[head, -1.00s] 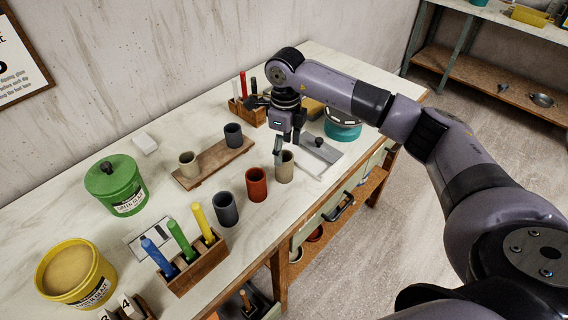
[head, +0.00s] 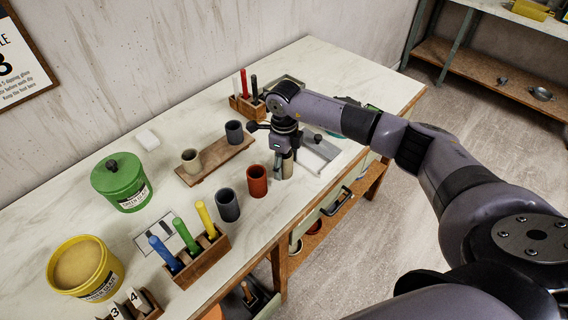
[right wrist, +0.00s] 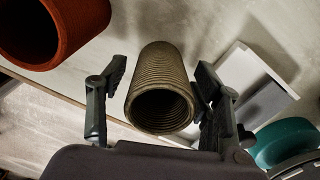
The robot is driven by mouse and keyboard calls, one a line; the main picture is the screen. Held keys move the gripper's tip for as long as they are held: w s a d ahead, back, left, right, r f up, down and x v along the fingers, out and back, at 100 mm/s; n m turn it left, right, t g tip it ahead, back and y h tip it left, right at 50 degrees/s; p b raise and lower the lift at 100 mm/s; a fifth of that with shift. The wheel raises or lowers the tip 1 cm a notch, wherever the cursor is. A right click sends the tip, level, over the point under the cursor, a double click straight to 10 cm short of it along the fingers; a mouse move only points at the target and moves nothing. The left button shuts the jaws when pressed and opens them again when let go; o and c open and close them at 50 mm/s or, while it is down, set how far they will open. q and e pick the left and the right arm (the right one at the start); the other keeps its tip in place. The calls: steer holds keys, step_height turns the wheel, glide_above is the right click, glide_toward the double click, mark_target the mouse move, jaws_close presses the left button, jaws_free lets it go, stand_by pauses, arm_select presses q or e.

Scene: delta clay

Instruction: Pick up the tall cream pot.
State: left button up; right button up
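The tall cream pot (right wrist: 160,85), ribbed and tan, stands on the bench between the two fingers of my right gripper (right wrist: 162,88) in the right wrist view. The fingers are spread on either side of it. A gap shows at the left finger; the right finger is very close, and I cannot tell if it touches. In the head view my right gripper (head: 284,168) comes down over the pot, which is mostly hidden. My left gripper is not in view.
A red pot (head: 257,181) stands close to the left of the gripper, with a dark grey pot (head: 228,205) beyond it. A wooden board (head: 216,160) holds a smaller cream pot (head: 191,161) and a grey pot (head: 234,132). A teal-sided container (right wrist: 283,142) is at the right.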

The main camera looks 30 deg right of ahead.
steer(key=c, duration=1.1)
steer(key=shift+r, duration=0.1)
steer(key=shift+c, duration=0.2)
